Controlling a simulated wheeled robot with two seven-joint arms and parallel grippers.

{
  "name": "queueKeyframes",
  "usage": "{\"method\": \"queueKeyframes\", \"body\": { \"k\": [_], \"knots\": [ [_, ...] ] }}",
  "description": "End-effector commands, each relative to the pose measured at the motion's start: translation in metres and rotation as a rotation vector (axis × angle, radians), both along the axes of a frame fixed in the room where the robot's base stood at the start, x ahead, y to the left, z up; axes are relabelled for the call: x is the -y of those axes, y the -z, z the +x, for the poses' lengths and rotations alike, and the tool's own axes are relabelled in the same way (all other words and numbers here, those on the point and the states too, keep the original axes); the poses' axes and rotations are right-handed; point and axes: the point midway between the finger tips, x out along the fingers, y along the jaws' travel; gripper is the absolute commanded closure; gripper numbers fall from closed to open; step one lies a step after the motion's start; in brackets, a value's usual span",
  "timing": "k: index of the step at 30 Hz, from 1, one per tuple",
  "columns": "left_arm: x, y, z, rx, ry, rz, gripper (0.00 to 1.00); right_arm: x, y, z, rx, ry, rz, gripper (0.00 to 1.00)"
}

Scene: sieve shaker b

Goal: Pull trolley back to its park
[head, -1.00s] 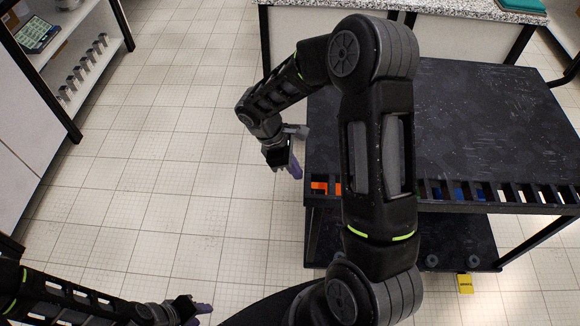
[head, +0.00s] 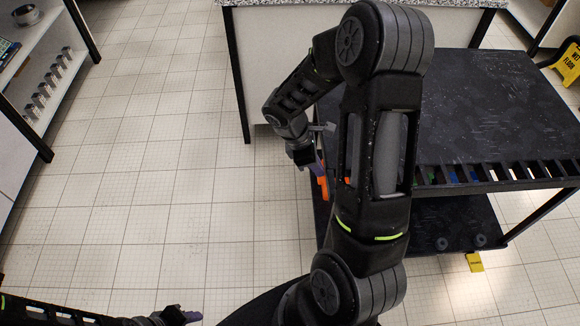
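The trolley (head: 480,110) is a black cart at the right, with a flat top, a slotted front edge and a lower shelf (head: 455,222). An orange piece (head: 323,188) shows at its front left corner, partly hidden by my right arm. My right gripper (head: 318,165) has purple fingertips and is right by the orange piece, overlapping it in view. Whether it grips the piece cannot be made out. My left gripper (head: 188,316) is low at the bottom edge, over the floor and away from the trolley. Its finger opening does not show clearly.
A bench with a speckled top (head: 290,2) stands behind the trolley. A yellow wet-floor sign (head: 568,64) is at the far right. A yellow tag (head: 475,262) shows below the trolley's front. Shelving with metal cups (head: 47,82) is at the left. The tiled floor between is clear.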

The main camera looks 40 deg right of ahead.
Motion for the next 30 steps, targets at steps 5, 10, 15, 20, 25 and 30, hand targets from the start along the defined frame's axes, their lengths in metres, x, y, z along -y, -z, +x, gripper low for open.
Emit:
{"method": "queueKeyframes", "body": {
  "k": [5, 10, 15, 20, 25, 30],
  "knots": [
    [0.000, -0.002, 0.000, 0.000, 0.000, 0.000, 0.64, 0.041, -0.001, -0.032, -0.001, 0.006, 0.001, 1.00],
    [0.000, -0.006, 0.000, 0.000, 0.000, 0.000, 0.64, 0.078, -0.001, -0.061, -0.002, 0.007, 0.000, 1.00],
    [0.000, -0.010, 0.000, -0.001, 0.000, 0.000, 0.64, 0.111, -0.001, -0.086, -0.001, 0.005, 0.001, 1.00],
    [0.000, -0.013, 0.000, -0.001, 0.000, 0.000, 0.64, 0.133, -0.001, -0.103, 0.001, 0.002, 0.002, 1.00],
    [0.000, -0.014, 0.000, -0.001, 0.000, 0.000, 0.64, 0.147, 0.000, -0.112, 0.003, 0.000, 0.003, 1.00],
    [0.000, -0.014, 0.000, -0.001, 0.000, 0.000, 0.64, 0.152, 0.000, -0.115, 0.003, -0.001, 0.001, 1.00]
  ]
}}
